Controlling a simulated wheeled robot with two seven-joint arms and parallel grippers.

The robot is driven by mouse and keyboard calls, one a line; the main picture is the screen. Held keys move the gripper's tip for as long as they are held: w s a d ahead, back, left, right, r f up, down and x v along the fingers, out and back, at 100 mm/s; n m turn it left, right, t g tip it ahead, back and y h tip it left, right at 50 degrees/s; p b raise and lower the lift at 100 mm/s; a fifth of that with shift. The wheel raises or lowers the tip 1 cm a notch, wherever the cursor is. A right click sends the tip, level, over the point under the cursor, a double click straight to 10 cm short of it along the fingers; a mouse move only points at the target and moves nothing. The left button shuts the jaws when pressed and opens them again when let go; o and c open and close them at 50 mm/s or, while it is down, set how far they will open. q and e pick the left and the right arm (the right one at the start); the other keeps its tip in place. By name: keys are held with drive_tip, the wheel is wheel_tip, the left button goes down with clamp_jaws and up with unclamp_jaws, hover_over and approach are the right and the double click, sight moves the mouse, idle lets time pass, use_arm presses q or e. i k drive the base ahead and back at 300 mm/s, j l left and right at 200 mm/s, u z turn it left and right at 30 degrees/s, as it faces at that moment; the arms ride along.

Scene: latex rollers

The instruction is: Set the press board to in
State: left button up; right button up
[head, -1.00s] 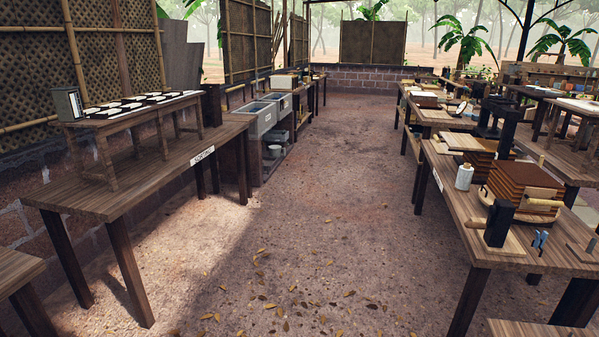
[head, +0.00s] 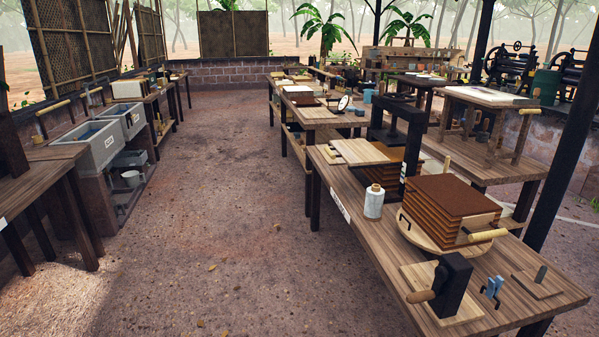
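A black screw press (head: 413,134) stands on the long wooden table (head: 345,200) at right. A pale flat wooden board (head: 362,151) lies at the press's left side, over the table's far left part. I cannot tell for sure whether it is the press board, or its exact setting. A stack of brown sheets (head: 450,193) sits in front of the press on a round pale base. Neither of my grippers is in view.
A white bottle (head: 374,201), a black block with a wooden handle (head: 452,285) and blue clips (head: 492,288) are on the same table. Grey sinks (head: 100,142) line the left. The earth aisle (head: 210,220) between is clear.

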sight(358, 152)
drive_tip(key=i+l+z, duration=0.1)
drive_tip(key=i, duration=0.35)
drive_tip(key=i+l, duration=0.3)
drive_tip(key=i, duration=0.15)
drive_tip(key=i+z, duration=0.15)
drive_tip(key=z, duration=0.45)
drive_tip(key=i+j+z, duration=0.35)
drive_tip(key=i+j, duration=0.15)
drive_tip(key=j, duration=0.15)
drive_tip(key=i+j+z, duration=0.3)
drive_tip(key=j, duration=0.45)
drive_tip(key=i, duration=0.15)
